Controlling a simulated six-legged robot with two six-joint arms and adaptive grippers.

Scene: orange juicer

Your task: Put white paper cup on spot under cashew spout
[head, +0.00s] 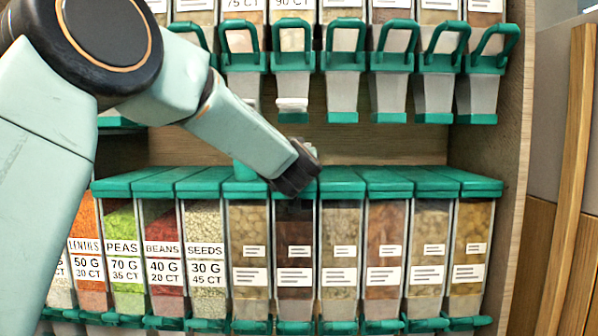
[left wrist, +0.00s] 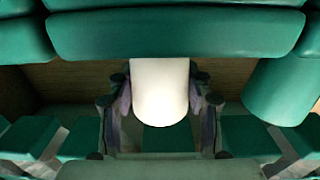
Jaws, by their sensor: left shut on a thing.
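The white paper cup (left wrist: 160,88) shows in the left wrist view between the two fingers of my left gripper (left wrist: 160,104), which is shut on it. A green bar hides the cup's upper end. In the head view my left gripper (head: 297,170) is in the gap between the upper and lower dispenser rows, just above the lower green lids. There the cup is not clearly seen; a small white shape (head: 292,104) above the gripper may be part of a dispenser. No label reading cashew is legible, so I cannot tell which spout it is. My right gripper is out of view.
Upper dispensers with green handles (head: 343,55) hang close above my gripper. Lower bins with green lids (head: 390,182) stand close below it. The wooden shelf side (head: 515,150) bounds the right. The gap right of my gripper looks clear.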

